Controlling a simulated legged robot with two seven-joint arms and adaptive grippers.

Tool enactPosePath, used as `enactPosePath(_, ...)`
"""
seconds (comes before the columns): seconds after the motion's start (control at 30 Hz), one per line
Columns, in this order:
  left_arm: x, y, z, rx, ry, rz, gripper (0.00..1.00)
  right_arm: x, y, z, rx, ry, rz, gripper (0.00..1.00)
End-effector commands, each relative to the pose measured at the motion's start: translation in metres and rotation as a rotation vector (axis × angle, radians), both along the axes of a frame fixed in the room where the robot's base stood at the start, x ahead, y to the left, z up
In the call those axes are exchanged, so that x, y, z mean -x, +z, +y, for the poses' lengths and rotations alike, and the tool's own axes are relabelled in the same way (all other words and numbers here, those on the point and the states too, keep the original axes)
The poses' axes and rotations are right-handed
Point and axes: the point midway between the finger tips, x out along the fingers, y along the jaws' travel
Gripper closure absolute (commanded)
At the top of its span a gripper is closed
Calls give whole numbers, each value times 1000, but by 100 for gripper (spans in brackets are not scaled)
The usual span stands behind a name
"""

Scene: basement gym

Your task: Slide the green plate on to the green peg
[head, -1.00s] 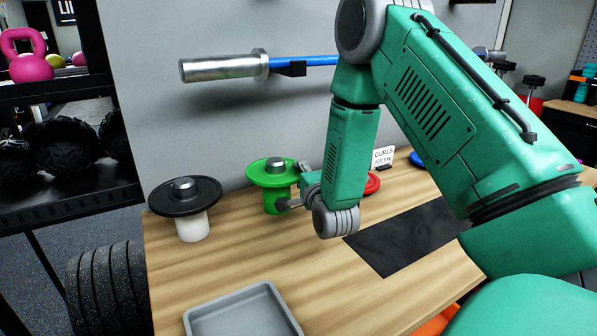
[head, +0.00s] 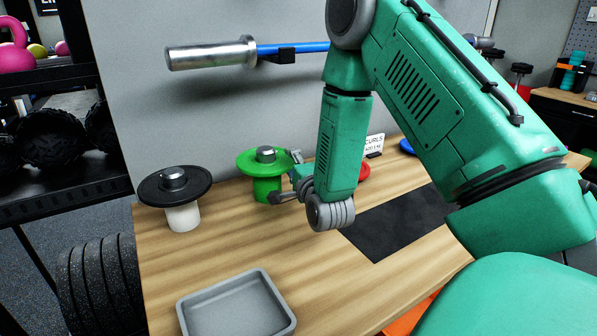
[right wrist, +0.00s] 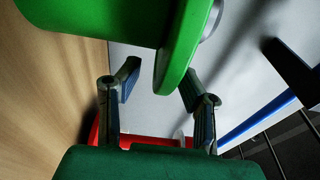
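The green plate (head: 250,161) lies flat around the silver post on top of the green peg (head: 266,189), at the middle left of the table. In the right wrist view the plate (right wrist: 184,45) shows edge-on, with the wide green peg (right wrist: 95,18) to its left. My right gripper (head: 287,178) is at the right side of the plate, one finger above rim level and one below. In the right wrist view its fingers (right wrist: 159,86) are apart, with the rim between them and gaps on both sides. My left gripper is not in view.
A black plate (head: 150,189) sits on a white peg (head: 184,218) to the left. A grey tray (head: 238,309) stands in front, and a black mat (head: 400,222) lies right. A red plate (head: 364,171) is behind my arm. A barbell (head: 212,52) hangs on the wall.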

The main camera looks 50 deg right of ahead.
Motion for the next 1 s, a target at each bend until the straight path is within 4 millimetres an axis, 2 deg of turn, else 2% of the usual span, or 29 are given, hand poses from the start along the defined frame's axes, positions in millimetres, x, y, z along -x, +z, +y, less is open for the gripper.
enactPosePath(0.3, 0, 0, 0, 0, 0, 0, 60, 60, -1, 31, -4, 0, 1, 65)
enactPosePath(0.5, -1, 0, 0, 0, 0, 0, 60, 84, -1, 44, -1, 1, -2, 65)
enactPosePath(0.67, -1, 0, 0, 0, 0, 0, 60, 91, 0, 47, 0, 1, -4, 65)
enactPosePath(1.0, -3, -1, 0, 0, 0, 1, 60, 91, 0, 48, 0, 1, -4, 65)
